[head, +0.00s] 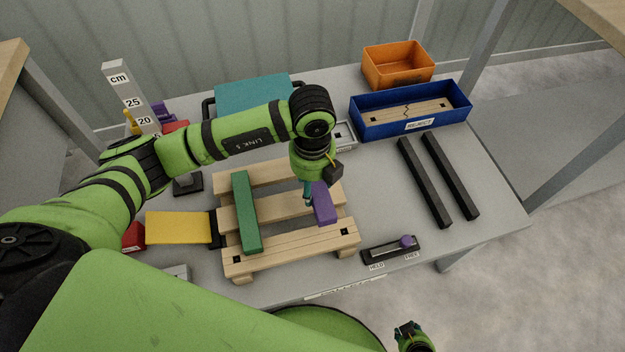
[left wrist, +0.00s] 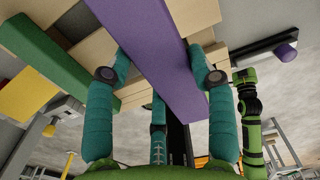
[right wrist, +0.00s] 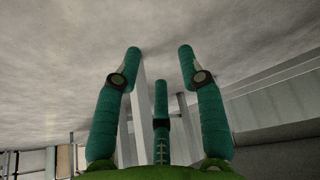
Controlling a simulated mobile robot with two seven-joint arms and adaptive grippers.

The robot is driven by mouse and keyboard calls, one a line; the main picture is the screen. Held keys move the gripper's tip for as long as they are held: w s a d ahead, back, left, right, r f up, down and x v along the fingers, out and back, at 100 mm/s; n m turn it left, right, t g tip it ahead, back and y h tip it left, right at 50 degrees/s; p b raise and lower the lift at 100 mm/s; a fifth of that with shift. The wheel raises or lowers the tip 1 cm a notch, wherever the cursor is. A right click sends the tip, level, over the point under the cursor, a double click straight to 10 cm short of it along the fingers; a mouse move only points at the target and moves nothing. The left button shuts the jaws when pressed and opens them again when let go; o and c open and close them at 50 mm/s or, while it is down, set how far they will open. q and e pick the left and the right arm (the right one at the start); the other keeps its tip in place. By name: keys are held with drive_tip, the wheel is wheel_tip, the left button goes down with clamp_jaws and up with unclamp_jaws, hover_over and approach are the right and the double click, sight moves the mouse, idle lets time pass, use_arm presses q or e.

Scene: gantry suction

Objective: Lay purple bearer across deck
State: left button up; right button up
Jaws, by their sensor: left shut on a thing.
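The purple bearer (head: 323,204) is held over the right part of the wooden deck (head: 290,246), running across its slats; its far end is hidden behind my gripper. My left gripper (head: 309,190) is shut on it. In the left wrist view the purple bearer (left wrist: 172,75) lies between the fingers. I cannot tell whether it touches the slats. A green bearer (head: 245,212) lies across the slats on the left of the deck. My right gripper (right wrist: 160,62) is open and empty, away from the deck; part of it shows at the bottom of the head view (head: 410,335).
Two black bars (head: 424,182) lie right of the deck. A blue tray (head: 365,127) holding a cracked board and an orange bin (head: 398,70) stand at the back right. A slider panel (head: 390,250) sits at the front. A yellow plate (head: 179,228) is left of the deck.

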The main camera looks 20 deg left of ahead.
sight(312, 192)
use_arm(q)
drive_tip(key=shift+f+b, duration=0.3)
drive_tip(key=shift+f, duration=0.4)
drive_tip(key=shift+f+b, duration=0.5)
drive_tip(key=shift+f, duration=0.5)
use_arm(e)
drive_tip(key=shift+a+g, duration=0.35)
drive_tip(key=shift+g, duration=0.05)
drive_tip(key=shift+r, duration=0.15)
use_arm(q)
drive_tip(key=shift+f+b, duration=0.9)
drive_tip(key=shift+f, duration=0.15)
use_arm(e)
drive_tip(key=shift+f, duration=0.85)
use_arm(q)
drive_tip(key=o, duration=1.3)
